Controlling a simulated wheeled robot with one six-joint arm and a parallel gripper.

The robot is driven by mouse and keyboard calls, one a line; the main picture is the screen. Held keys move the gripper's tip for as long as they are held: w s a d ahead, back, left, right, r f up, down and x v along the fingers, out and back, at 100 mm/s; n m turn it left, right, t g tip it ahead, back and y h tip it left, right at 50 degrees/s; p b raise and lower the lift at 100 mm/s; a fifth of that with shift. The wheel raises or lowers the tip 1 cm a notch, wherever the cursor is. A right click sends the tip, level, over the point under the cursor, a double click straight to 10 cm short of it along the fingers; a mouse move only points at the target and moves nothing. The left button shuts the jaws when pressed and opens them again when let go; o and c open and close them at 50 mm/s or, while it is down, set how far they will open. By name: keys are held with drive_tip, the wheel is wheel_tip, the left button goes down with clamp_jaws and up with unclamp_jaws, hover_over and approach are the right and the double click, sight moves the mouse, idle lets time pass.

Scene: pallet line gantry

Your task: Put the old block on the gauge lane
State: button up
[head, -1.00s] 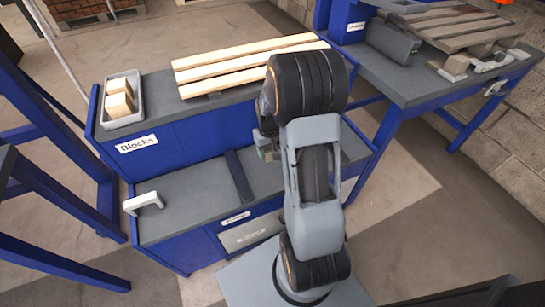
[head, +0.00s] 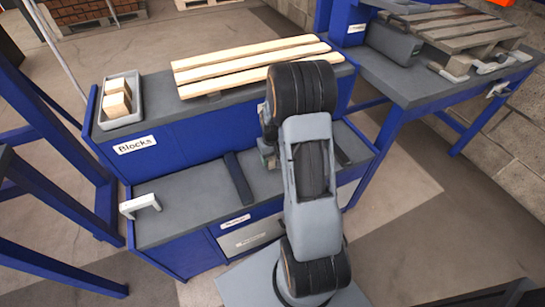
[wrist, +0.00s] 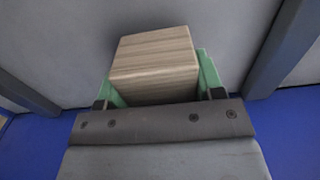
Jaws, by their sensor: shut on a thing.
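My gripper (wrist: 157,72) has green fingers and is shut on a wooden block (wrist: 152,62) with a greyish-brown, weathered grain, which I take as the old block. In the wrist view the block is over a grey surface, between two dark bars. I cannot tell if it touches that surface. In the head view my gripper (head: 267,155) is over the lower grey shelf (head: 195,200), mostly hidden by my arm, and the block is not clear there. A dark bar (head: 238,178) lies across the shelf left of my gripper. The shelf label is too small to read.
A grey bin (head: 122,121) with light blocks (head: 117,97) stands on the upper level above a "Blocks" label. A slatted light-wood pallet (head: 250,65) lies beside it. A white handle-like piece (head: 140,204) is at the shelf's left end. A weathered pallet (head: 450,30) is on the right table.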

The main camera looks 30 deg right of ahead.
drive_tip(key=shift+f+b, duration=0.35)
drive_tip(key=shift+f, duration=0.25)
drive_tip(key=o, duration=0.9)
drive_tip(key=shift+o, duration=0.2)
